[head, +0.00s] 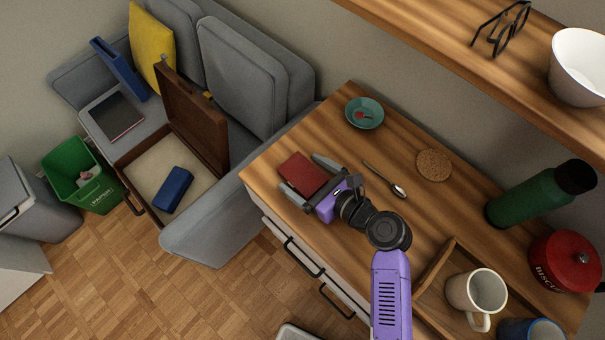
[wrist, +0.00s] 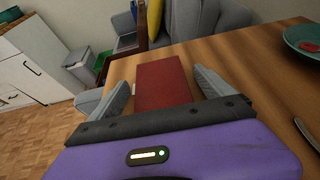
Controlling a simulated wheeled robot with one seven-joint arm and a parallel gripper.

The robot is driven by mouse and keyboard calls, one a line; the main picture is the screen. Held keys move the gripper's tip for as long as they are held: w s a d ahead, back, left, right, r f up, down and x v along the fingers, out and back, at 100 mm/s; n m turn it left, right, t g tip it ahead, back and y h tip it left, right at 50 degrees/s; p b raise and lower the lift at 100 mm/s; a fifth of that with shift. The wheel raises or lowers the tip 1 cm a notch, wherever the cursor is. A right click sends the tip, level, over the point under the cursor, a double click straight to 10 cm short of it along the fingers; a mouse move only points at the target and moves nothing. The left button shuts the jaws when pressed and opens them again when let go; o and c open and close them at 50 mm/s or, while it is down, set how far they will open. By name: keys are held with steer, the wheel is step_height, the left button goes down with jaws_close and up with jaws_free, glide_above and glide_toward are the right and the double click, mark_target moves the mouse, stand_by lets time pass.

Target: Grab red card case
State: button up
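The red card case (head: 301,173) lies flat on the wooden desk near its left edge in the head view. It also shows in the wrist view (wrist: 163,84), straight ahead of my gripper. My gripper (head: 307,179) is low over the desk and open, with one grey finger on each side of the case. In the wrist view the fingers (wrist: 162,88) stand apart, with a visible gap between the case and the right finger. The near end of the case is hidden behind the gripper body. I cannot tell whether either finger touches it.
A spoon (head: 386,181), a teal dish (head: 364,113) with a small red item, and a cork coaster (head: 434,165) lie on the desk. A wooden tray (head: 433,270) with a white mug (head: 477,293) is at right. A shelf (head: 440,42) overhangs the back.

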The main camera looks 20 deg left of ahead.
steer(key=c, duration=1.3)
steer(key=shift+r, duration=0.1)
